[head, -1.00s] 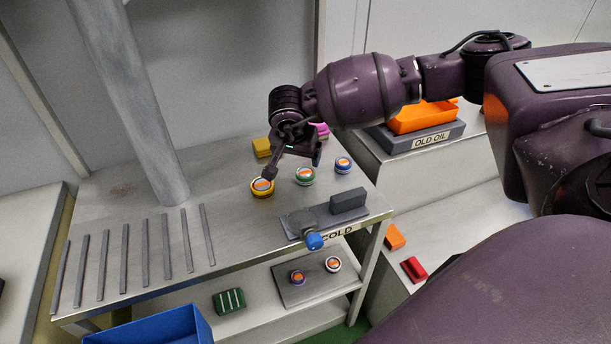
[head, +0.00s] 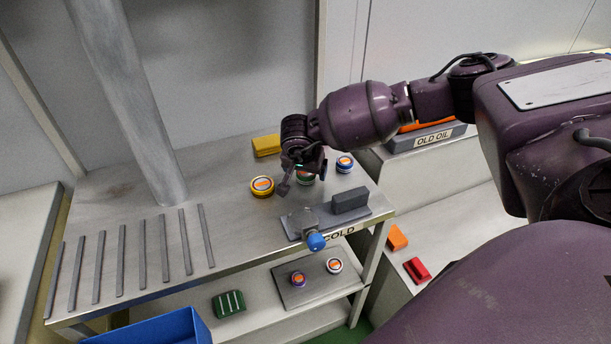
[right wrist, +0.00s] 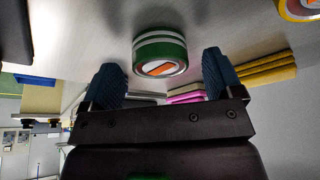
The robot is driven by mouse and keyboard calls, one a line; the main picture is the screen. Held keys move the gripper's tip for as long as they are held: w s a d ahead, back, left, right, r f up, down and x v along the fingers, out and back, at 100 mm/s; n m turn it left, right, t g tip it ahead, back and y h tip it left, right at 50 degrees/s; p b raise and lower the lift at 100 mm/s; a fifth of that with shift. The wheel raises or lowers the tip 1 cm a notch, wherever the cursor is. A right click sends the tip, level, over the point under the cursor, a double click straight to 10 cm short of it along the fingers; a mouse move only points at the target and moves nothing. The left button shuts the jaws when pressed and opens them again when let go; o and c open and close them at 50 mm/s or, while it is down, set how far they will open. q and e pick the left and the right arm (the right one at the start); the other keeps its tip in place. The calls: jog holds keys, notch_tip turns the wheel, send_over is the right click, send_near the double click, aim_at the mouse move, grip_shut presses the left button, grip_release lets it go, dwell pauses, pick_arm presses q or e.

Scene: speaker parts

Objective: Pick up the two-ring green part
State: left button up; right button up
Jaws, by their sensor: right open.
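The two-ring green part is a short round green piece (head: 305,180) with pale bands and an orange-and-white label, standing on the metal table. In the head view it is partly hidden by my right gripper (head: 298,183), which is just above and beside it. In the right wrist view the green part (right wrist: 160,53) shows ahead of the blue-padded fingers, centred between them. The right gripper (right wrist: 164,76) is open and empty. I cannot tell whether the fingertips reach around the part. My left gripper is not in view.
A yellow round part (head: 262,186) stands to the left and a blue one (head: 345,163) to the right. Yellow blocks (head: 266,146) lie behind. A grey plate (head: 288,226) with a blue-knobbed fixture is in front. Several grey strips (head: 143,253) lie at the left.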

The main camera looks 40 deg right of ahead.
jog(key=shift+w+d+f, duration=0.1)
jog(key=shift+f, duration=0.3)
jog(key=c, duration=1.1)
jog(key=shift+r, duration=0.1)
jog(key=shift+c, duration=0.6)
jog(key=shift+r, duration=0.1)
